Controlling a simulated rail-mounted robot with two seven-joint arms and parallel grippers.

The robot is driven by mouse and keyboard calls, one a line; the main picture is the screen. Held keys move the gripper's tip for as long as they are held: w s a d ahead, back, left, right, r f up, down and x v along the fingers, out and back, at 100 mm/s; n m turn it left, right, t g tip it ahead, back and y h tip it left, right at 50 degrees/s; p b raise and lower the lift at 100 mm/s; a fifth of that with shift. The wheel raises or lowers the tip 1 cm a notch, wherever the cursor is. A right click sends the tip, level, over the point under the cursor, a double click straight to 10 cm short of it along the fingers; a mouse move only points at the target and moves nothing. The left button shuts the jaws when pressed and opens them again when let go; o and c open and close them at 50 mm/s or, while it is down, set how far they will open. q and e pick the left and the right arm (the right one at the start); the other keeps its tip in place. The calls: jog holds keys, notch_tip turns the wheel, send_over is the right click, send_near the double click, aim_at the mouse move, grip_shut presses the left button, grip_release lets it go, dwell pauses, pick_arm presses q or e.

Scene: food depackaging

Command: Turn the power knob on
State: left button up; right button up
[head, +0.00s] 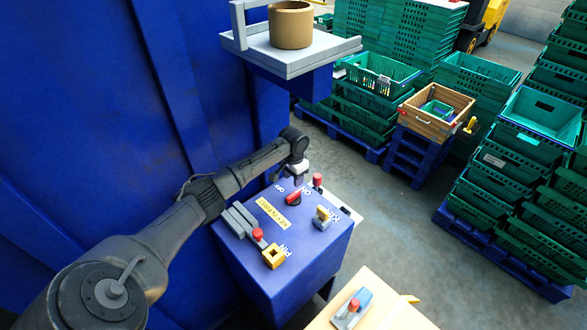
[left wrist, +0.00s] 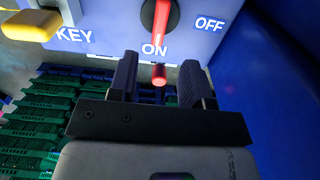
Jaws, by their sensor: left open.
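The power knob (head: 293,198) is a black dial with a red bar on top of the blue control box (head: 310,245). In the left wrist view the knob (left wrist: 160,18) shows at the top, and its red bar points down towards the ON label. OFF is printed to its right. My left gripper (head: 298,179) is just behind the knob in the head view. In the left wrist view its two fingers (left wrist: 160,65) are apart, with the knob beyond their tips, not between them. My right gripper is out of view.
A small red-capped post (head: 318,181) stands near the box edge; a red tip (left wrist: 159,75) shows between the fingers. A shelf (head: 290,55) with a brown pot (head: 291,25) hangs above.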

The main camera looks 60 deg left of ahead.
pick_arm(q)
notch_tip(320, 180, up, 5)
jog(key=shift+f, duration=0.1)
dwell(0.4)
dwell(0.4)
